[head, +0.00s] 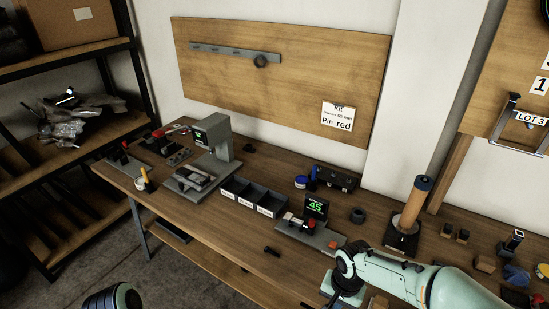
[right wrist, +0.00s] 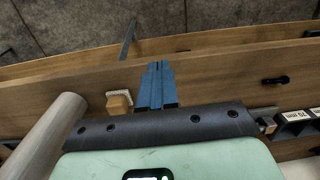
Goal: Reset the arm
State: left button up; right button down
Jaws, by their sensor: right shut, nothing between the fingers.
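My right arm (head: 410,280) comes in from the lower right in the head view, reaching left over the front part of the workbench. Its gripper is at the frame's bottom edge in that view, and its fingertips cannot be made out there. In the right wrist view my right gripper (right wrist: 156,66) shows blue fingers pressed together, with nothing between them. It is over the front part of the bench. Only a dark rounded part of my left arm (head: 113,299) shows at the bottom left of the head view; its gripper is out of frame.
The wooden workbench (head: 215,225) holds labelled dark bins (head: 240,187), a device with a green display (head: 316,207) and a wooden cylinder (head: 412,203) on a black base. A small black part (head: 272,251) lies near the front edge. A shelf (head: 75,150) stands left.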

jog(key=s+a+f+n+g+y, duration=0.1)
jog(key=s+f, duration=0.1)
jog(key=f, duration=0.6)
jog(key=s+a+f+y, duration=0.1)
jog(key=s+f, duration=0.1)
jog(key=f, duration=0.6)
jog(key=s+a+f+y, duration=0.1)
jog(key=s+f, duration=1.2)
jog(key=s, duration=0.1)
jog(key=shift+s+n, duration=0.3)
jog(key=shift+n, duration=0.1)
jog(key=shift+w+r, duration=0.1)
jog(key=shift+w, duration=0.05)
